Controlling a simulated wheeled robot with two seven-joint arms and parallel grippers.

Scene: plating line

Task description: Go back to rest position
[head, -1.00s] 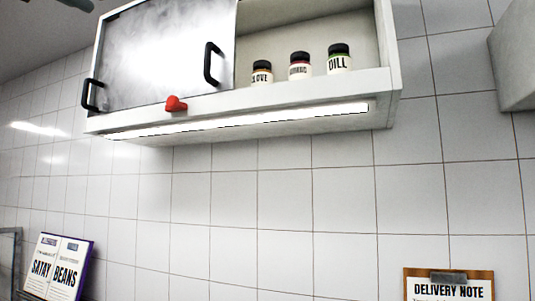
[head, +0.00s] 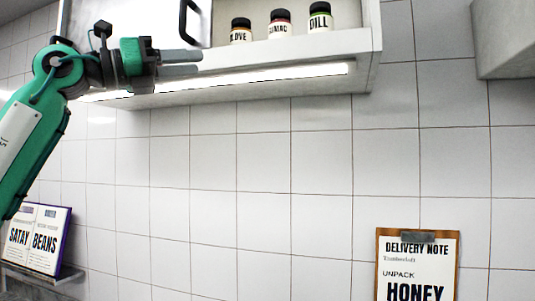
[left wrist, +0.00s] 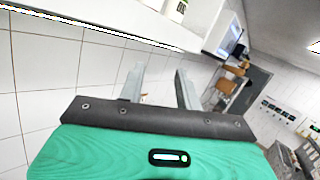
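My left gripper (head: 184,63) is raised in front of the lower edge of the wall cabinet (head: 300,62), at the upper left of the head view. In the left wrist view its two grey fingers (left wrist: 158,88) stand apart with nothing between them. My right gripper is not in view.
Three labelled jars stand in the open right part of the cabinet: clove (head: 240,33), sumac (head: 280,28) and dill (head: 320,20). A clipboard (head: 383,262) headed "Delivery note" is at lower right. A satay beans book (head: 40,240) stands at lower left.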

